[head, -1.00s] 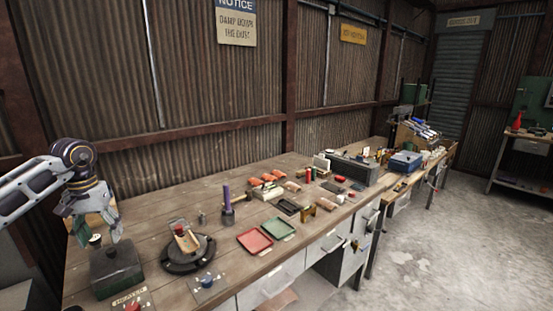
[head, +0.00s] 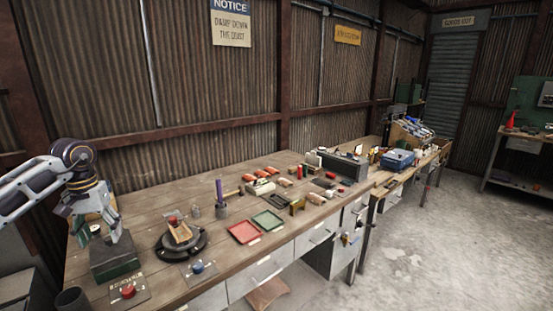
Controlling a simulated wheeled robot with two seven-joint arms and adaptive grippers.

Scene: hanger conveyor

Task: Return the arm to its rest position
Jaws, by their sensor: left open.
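My left gripper (head: 110,228) hangs at the left of the head view, fingers pointing down, open, and I see nothing held in it. It appears just above or in front of the dark green box (head: 115,259) on the workbench (head: 205,292); the gap between them is hard to judge. My left arm comes in from the left edge. My right gripper is not in view.
A round black turntable (head: 200,246) with a wooden piece stands right of the box. A red button (head: 128,291) and a blue button (head: 197,267) lie near the front edge. A red tray (head: 243,232) and a green tray (head: 268,220) lie further right. Open floor is at right.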

